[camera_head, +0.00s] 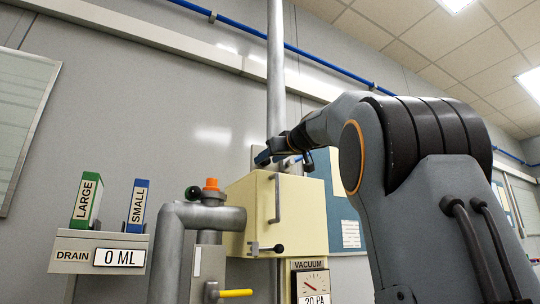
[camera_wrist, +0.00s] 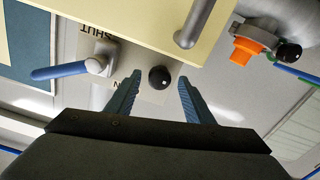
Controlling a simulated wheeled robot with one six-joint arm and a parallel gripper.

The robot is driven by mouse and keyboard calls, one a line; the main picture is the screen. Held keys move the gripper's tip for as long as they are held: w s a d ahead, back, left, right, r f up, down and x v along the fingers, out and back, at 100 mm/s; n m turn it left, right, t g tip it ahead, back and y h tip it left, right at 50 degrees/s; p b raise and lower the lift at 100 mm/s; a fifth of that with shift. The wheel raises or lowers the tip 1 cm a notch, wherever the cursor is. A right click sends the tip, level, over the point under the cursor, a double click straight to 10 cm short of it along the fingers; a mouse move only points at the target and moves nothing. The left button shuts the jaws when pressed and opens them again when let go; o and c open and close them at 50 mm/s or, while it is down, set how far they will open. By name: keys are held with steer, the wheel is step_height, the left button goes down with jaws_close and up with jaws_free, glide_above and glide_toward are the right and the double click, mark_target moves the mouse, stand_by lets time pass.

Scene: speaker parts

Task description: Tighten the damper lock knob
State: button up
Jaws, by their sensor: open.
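The damper lock knob appears to be the round black knob (camera_wrist: 160,78) in the wrist view. It sits on a pale plate (camera_wrist: 150,96) with partly hidden lettering; "SHUT" reads beside it. A lever with a blue handle (camera_wrist: 60,71) points left from its grey pivot. My gripper (camera_wrist: 160,86) is open, with one blue-grey finger on each side of the knob and a visible gap to both. In the head view my gripper (camera_head: 268,155) is above the cream cabinet, by the vertical pipe; the knob cannot be made out there.
The cream cabinet (camera_head: 305,215) with its bar handle (camera_head: 275,198) stands close below my gripper. An orange cap (camera_head: 211,184) tops a grey pipe fitting to its left. A vertical duct pipe (camera_head: 275,75) rises behind. The drain box (camera_head: 70,255) is at lower left.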

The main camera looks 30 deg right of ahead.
steer(key=shift+w, duration=0.55)
steer(key=shift+d, duration=0.1)
steer(key=c, duration=1.1)
steer(key=shift+o, duration=0.2)
steer(key=shift+m, duration=0.5)
